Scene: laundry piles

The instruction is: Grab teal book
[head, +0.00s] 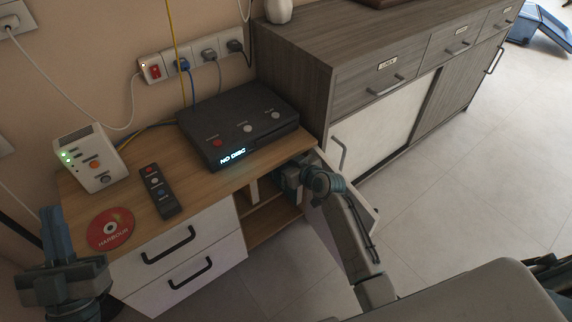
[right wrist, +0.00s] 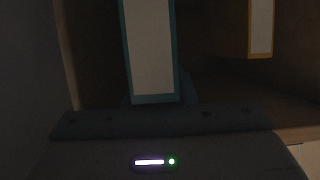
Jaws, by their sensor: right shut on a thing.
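The teal book (right wrist: 150,50) stands upright in the dark compartment in the right wrist view, its pale page edges framed by a teal cover. My right gripper (right wrist: 155,98) is shut on its near lower part. In the head view the right arm reaches into the open cabinet under the wooden desk, and its gripper (head: 289,177) is mostly hidden there. The book cannot be made out in the head view. My left gripper (head: 55,232) is at the lower left, beside the desk and away from the book; its jaw opening cannot be made out.
A second book with an orange-yellow cover (right wrist: 261,28) stands to the right in the compartment. The open cabinet door (head: 352,200) is beside my right arm. A disc player (head: 237,130), remote (head: 160,191), red disc (head: 110,229) and white router (head: 91,158) are on the desk (head: 205,188).

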